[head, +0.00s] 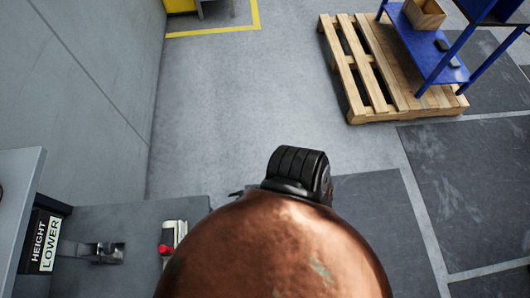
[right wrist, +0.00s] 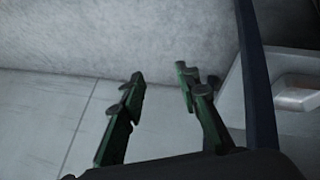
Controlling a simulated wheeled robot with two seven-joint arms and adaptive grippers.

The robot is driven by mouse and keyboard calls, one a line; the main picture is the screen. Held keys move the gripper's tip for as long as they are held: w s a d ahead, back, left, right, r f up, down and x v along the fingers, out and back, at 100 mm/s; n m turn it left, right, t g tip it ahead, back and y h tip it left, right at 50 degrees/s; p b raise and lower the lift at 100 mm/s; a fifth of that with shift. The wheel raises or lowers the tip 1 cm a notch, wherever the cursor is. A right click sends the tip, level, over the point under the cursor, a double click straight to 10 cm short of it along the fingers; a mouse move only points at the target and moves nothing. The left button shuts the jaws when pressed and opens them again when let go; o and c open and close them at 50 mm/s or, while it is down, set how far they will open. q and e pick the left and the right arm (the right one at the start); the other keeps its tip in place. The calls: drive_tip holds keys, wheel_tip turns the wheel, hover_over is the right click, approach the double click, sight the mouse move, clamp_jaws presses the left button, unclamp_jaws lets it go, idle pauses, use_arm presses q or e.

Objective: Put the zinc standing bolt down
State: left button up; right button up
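I see no zinc standing bolt in either view. My right gripper (right wrist: 160,75) shows in the right wrist view as two dark green fingers. Their tips are apart and nothing shows between them. Beyond the fingers are a pale wall and a grey floor. In the head view a large copper-coloured rounded shape with a black ribbed part fills the lower middle and hides what lies below it. Only a small dark bit sticks out to its left, and I cannot tell what it is. My left gripper is not in view.
A grey unit at lower left bears a HEIGHT LOWER label (head: 48,240) and a pedal (head: 105,253). A red knob (head: 165,249) sits beside it. A wooden pallet (head: 350,70) and a blue rack (head: 445,72) stand at upper right. The floor between is clear.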

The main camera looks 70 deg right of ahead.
drive_tip(key=s+f+m+g, duration=0.2)
drive_tip(key=s+f, duration=0.1)
drive_tip(key=s, duration=0.7)
drive_tip(key=s+a+f+m+g, duration=0.1)
drive_tip(key=s+f, duration=0.3)
drive_tip(key=s, duration=0.6)
drive_tip(key=s+f+m+g, duration=0.2)
drive_tip(key=s+f+g, duration=0.1)
drive_tip(key=s, duration=0.7)
drive_tip(key=shift+a+f+m+g, duration=0.3)
drive_tip(key=shift+a+f+g, duration=0.1)
drive_tip(key=shift+f, duration=0.35)
